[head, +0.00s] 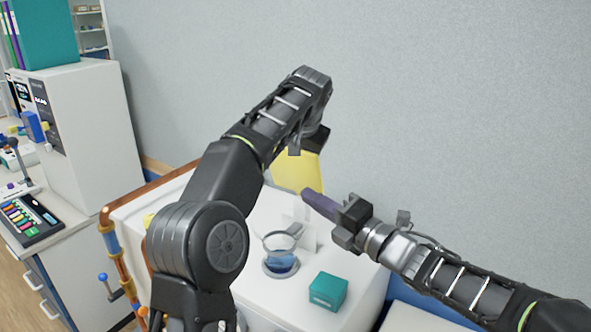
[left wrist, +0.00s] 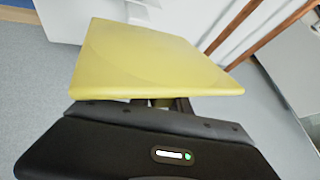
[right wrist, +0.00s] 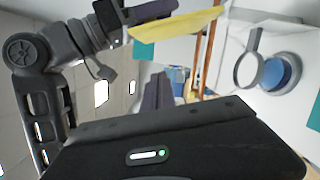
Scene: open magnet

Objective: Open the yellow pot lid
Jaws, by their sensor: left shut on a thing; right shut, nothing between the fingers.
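The yellow lid (head: 300,172) is a flat, roughly square plate. My left gripper (left wrist: 160,102) is shut on its near edge in the left wrist view, where the lid (left wrist: 150,60) spreads out beyond the fingers. In the head view the lid is tilted steeply, and my left arm hides part of it. The right wrist view also shows the lid (right wrist: 178,25) near its top. My right gripper (head: 308,193) is shut and empty, its dark fingers pointing toward the lid's lower edge. No pot can be made out clearly.
A white cabinet (head: 300,312) stands below my arms. On it are a blue dish (head: 281,263) with a clear ring and a teal box (head: 328,291). Copper pipes (head: 106,225) run along its left side. A bench with a white machine (head: 85,105) is at the left.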

